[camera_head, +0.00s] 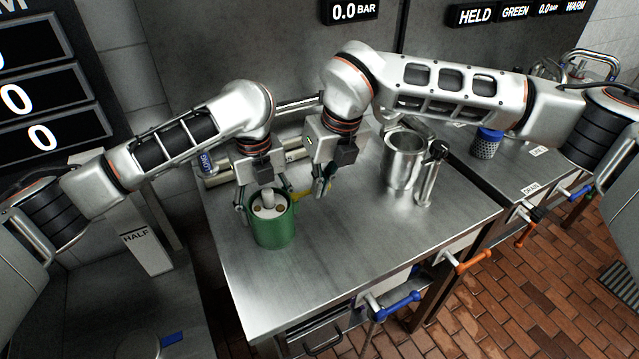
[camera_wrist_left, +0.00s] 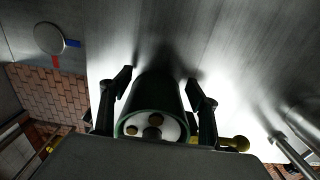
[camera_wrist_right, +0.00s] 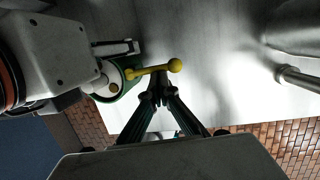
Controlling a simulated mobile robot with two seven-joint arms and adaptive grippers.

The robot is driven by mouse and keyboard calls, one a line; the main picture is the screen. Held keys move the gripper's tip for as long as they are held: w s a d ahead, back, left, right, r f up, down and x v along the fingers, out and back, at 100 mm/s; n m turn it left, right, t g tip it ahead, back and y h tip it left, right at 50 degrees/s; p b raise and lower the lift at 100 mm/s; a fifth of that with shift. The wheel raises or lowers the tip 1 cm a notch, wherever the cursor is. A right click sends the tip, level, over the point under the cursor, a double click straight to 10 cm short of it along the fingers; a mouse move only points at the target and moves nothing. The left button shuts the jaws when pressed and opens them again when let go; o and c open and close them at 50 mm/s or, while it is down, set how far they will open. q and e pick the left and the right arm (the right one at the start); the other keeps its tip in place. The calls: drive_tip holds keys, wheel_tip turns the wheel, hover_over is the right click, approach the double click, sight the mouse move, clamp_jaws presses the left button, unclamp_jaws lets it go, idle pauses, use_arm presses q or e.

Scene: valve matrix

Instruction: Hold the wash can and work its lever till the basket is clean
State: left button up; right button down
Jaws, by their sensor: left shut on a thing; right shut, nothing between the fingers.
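The green wash can (camera_head: 273,229) stands upright near the front left of the steel table. My left gripper (camera_head: 266,207) is shut around its sides; the left wrist view shows a finger on each side of the can (camera_wrist_left: 155,92). Inside its rim is a white round top with brown spots; I cannot tell whether this is the basket. The yellow lever (camera_wrist_right: 150,70) with a ball end sticks out from the can's rim, partly hidden in the head view. My right gripper (camera_wrist_right: 160,88) is shut and empty, its tips close beside the lever near the ball; contact is unclear.
A steel jug (camera_head: 403,160) and a slim steel cylinder with a black top (camera_head: 426,184) stand to the right. A perforated blue-rimmed cup (camera_head: 487,145) is on the right-hand counter. Blue (camera_head: 395,305) and orange (camera_head: 470,262) valve handles jut from the front. The table's front middle is clear.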

drive_tip(key=shift+w+d+f+y, duration=0.15)
drive_tip(key=shift+f+y, duration=0.1)
drive_tip(key=shift+y, duration=0.15)
drive_tip(key=shift+w+d+f+m+g+y, duration=0.15)
drive_tip(key=shift+f+g+y, duration=0.45)
drive_tip(key=shift+y, duration=0.6)
drive_tip(key=shift+d+f+m+g+y, duration=0.15)
drive_tip(key=shift+f+g+y, duration=0.45)
drive_tip(key=shift+y, duration=0.6)
drive_tip(key=shift+a, duration=0.1)
